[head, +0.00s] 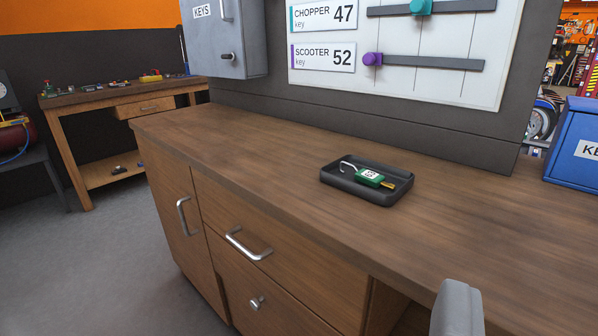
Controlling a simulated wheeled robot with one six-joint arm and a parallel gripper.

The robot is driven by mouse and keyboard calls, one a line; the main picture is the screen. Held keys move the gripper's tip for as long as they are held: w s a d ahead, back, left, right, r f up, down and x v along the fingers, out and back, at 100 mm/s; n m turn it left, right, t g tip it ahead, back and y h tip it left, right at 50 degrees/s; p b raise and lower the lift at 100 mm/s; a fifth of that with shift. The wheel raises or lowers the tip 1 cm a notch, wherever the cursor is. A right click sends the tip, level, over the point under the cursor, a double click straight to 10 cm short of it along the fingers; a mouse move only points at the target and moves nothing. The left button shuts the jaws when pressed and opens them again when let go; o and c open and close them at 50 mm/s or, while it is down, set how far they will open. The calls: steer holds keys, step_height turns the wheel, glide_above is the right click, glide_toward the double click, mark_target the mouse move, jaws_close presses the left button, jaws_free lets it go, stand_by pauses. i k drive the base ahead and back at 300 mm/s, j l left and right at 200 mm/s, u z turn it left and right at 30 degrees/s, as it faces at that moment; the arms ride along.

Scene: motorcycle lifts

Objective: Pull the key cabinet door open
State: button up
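The grey key cabinet (253,45) hangs on the dark wall panel at the upper left, cut off by the top edge. Its door (205,40) carries a "KEYS" label, a vertical bar handle (227,10) only partly in view, and a small dark knob or latch (226,57) below. The door looks closed. A grey rounded part of my gripper (457,306) shows at the bottom right, far from the cabinet and in front of the bench edge. Its fingertips are not clearly shown, so I cannot tell its opening.
A wooden bench (250,150) runs below the cabinet. A black tray (345,186) on it holds a green-tagged key (372,178). A blue box (580,145) stands at the right. A white board (430,70) has sliders. Open floor (90,270) lies left.

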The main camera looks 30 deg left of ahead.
mark_target(212, 29)
steer(key=u, duration=1.1)
